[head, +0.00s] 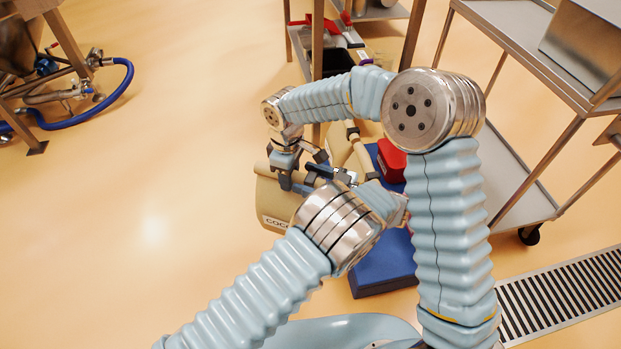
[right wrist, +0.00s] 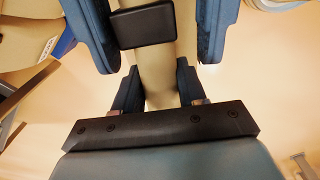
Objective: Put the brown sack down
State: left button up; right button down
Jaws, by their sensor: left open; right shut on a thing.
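The brown sack (head: 268,200), with a white label reading "COCO", shows left of my crossed arms in the head view. My right gripper (head: 286,172) comes down over its top edge and is shut on it. In the right wrist view, tan material (right wrist: 155,75) runs between the blue fingers, and a labelled tan surface (right wrist: 28,45) shows at the upper left. My left gripper (head: 325,172) is open close beside the right one, partly hidden by its own wrist. The sack's underside and whatever supports it are hidden, so I cannot tell whether it rests on anything.
A blue platform (head: 385,268) lies below and right of the sack, with a red object (head: 392,160) beyond it. A steel trolley (head: 525,180) stands at right beside a floor grate (head: 565,297). A frame with a blue hose (head: 110,102) stands far left. The left floor is clear.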

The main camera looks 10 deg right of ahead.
pick_arm(q)
jog(key=shift+c, duration=0.5)
pick_arm(e)
jog(key=shift+r, duration=0.15)
pick_arm(q)
grip_shut()
pick_arm(e)
jog(key=shift+w, duration=0.15)
jog(key=shift+d, duration=0.1)
pick_arm(q)
jog(key=shift+a, duration=0.15)
pick_arm(e)
jog(key=shift+w+d, duration=0.1)
jog(key=shift+d, duration=0.1)
pick_arm(q)
jog(key=shift+r, duration=0.2)
pick_arm(e)
jog(key=c, duration=0.8)
grip_release()
jog(key=shift+o, duration=1.2)
jog(key=shift+a, duration=0.1)
jog(key=shift+o, duration=0.2)
jog(key=shift+a, duration=0.1)
jog(key=shift+s, duration=0.2)
